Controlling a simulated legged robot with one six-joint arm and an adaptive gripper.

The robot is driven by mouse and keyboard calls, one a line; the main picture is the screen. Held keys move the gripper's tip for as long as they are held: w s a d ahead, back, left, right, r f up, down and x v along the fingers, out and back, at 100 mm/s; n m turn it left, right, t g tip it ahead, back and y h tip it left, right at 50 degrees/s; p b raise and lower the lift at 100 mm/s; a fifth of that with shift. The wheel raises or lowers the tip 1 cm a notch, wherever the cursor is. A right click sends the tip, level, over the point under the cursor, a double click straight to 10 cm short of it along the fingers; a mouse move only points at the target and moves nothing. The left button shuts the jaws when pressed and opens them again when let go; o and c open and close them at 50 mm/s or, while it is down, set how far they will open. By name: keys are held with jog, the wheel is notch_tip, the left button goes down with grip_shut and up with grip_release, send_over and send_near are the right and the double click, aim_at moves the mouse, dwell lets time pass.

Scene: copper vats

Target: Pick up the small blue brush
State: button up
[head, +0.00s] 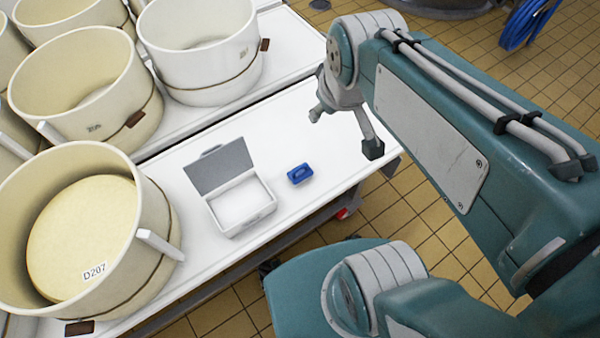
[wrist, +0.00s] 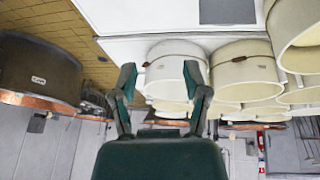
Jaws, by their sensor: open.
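The small blue brush (head: 300,174) lies on the white table (head: 300,130), just right of an open white box. It shows a raised handle. I cannot make it out in the wrist view. My gripper (head: 345,131) is above the right end of the table, up and to the right of the brush in the head view and apart from it. Its two fingers are spread with nothing between them. In the wrist view my gripper (wrist: 160,80) also shows its fingers apart, with pale tubs in the background.
The open box (head: 243,205) with a raised grey lid (head: 220,167) stands beside the brush. A large cream tub labelled D207 (head: 155,235) stands at the left. Several more tubs stand behind. The table's right end is clear. A blue hose (head: 527,22) lies on the tiled floor.

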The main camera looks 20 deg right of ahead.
jog(key=w+f+n+g, duration=0.2)
jog(key=w+f+n, duration=0.3)
jog(key=w, duration=0.3)
jog(key=n+g, duration=0.1)
jog(key=n, duration=0.3)
send_over(300, 169)
jog(key=s, duration=0.1)
notch_tip(300, 169, down, 8)
jog(key=w+f+n+g, duration=0.1)
jog(key=f+n, duration=0.2)
jog(key=f, duration=0.7)
jog(key=w+f+n+g, duration=0.1)
jog(key=f+n, duration=0.2)
jog(key=f, duration=0.6)
jog(key=w+f+n+g, duration=0.1)
jog(key=f+n, duration=0.2)
jog(key=f, duration=0.7)
jog(key=shift+d+f+n+g+h, duration=0.1)
jog(key=shift+f+n+g+h, duration=0.2)
jog(key=shift+f+n, duration=0.1)
jog(key=f, duration=0.2)
jog(key=s+f, duration=0.1)
jog(key=f, duration=0.2)
jog(key=shift+s, duration=0.15)
jog(key=shift+c, duration=0.4)
grip_shut()
